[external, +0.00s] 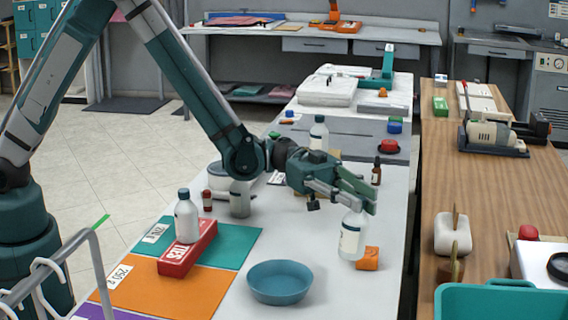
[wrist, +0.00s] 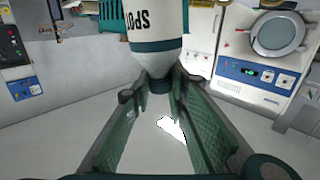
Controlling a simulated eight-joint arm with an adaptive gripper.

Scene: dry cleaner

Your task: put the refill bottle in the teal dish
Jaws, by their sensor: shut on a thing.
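My gripper (external: 362,203) is shut on the cap end of a white bottle (external: 352,236). The bottle is close to upright, at the table's right side. In the wrist view the bottle (wrist: 158,22) shows a dark band and lettering that reads SPOT, with its dark cap between my fingertips (wrist: 160,86). I cannot tell whether its base touches the table. The round teal dish (external: 280,291) sits at the table's front, left of and nearer than the held bottle. It looks empty. Other white bottles stand on a red box (external: 188,250) and farther back.
An orange block (external: 367,258) is right beside the held bottle. A grey canister (external: 240,199), a dark dropper bottle (external: 376,171) and a white bottle (external: 319,134) stand farther back. Teal and orange mats lie at left. The table between bottle and dish looks clear.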

